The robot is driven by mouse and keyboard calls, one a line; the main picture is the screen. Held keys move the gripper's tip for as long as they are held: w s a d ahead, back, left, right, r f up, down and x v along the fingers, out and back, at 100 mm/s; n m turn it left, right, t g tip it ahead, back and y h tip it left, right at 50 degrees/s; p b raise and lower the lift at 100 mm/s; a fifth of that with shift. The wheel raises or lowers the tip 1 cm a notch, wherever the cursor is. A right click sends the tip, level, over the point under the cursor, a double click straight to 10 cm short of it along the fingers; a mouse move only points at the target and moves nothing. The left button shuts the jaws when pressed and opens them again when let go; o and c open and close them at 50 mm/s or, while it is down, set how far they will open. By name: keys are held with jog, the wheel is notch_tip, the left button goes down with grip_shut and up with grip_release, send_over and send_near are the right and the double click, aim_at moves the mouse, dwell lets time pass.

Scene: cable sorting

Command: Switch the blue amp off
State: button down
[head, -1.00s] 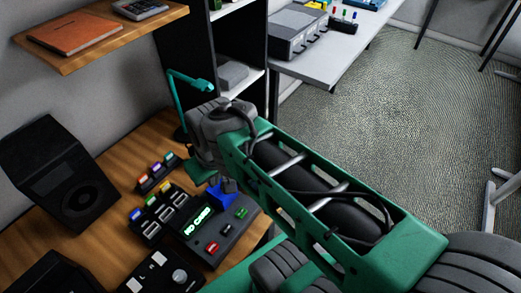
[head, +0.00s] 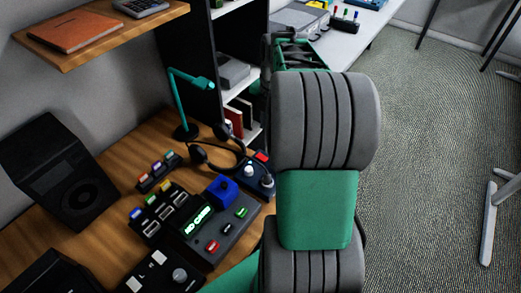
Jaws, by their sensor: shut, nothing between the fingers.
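A small dark blue box (head: 259,172), which looks like the blue amp, sits at the right edge of the wooden desk. It has pale knobs on top and a red switch (head: 261,157) at its far end. Whether the switch is on or off is too small to tell. My arm stands just right of the box and hides part of its right side.
Black headphones (head: 199,155) with a cable lie left of the box. A bright blue block (head: 221,190) sits on a "NO CARD" console (head: 198,219) in front. A teal lamp (head: 190,79) stands behind. A shelf unit (head: 228,20) and white table (head: 355,40) are beyond.

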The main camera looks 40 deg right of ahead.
aim_at(260, 155)
jog(key=f, duration=0.4)
jog(key=w+f+p, duration=0.1)
jog(key=f, duration=0.9)
jog(key=shift+w+a, duration=0.3)
